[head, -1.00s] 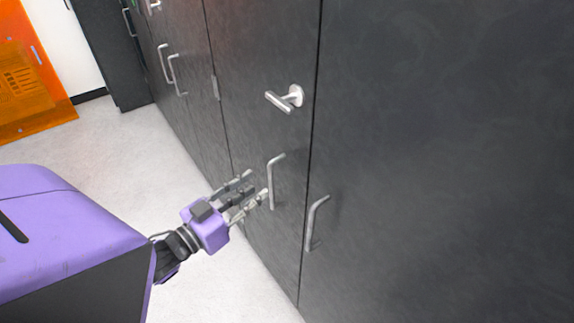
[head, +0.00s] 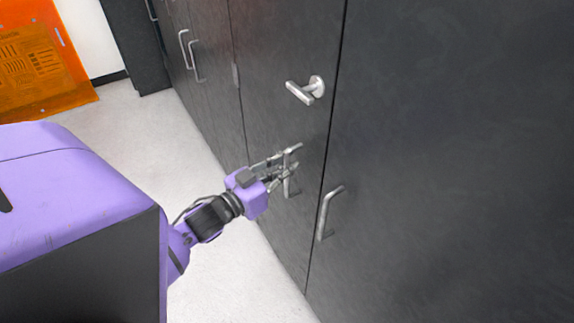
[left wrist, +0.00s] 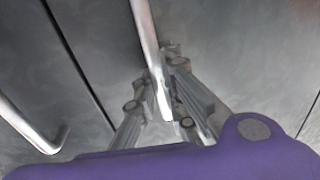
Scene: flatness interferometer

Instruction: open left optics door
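The dark grey cabinet door with a T-shaped latch, apparently the left optics door (head: 285,55), stands closed, flush with its neighbour. Its silver bar handle (head: 288,187) is low near the right edge; it also shows in the left wrist view (left wrist: 143,22). My left gripper (head: 291,160) is at this handle. In the left wrist view its fingers (left wrist: 163,75) lie on either side of the bar, close together, and seem shut on it. The fingers hide part of the handle. My right gripper is not in view.
The neighbouring door (head: 450,150) on the right has its own bar handle (head: 328,213), just right of the seam. The T-shaped latch (head: 307,90) sticks out above my gripper. More cabinet handles (head: 190,55) are further left. Pale floor (head: 215,275) is clear before the cabinets.

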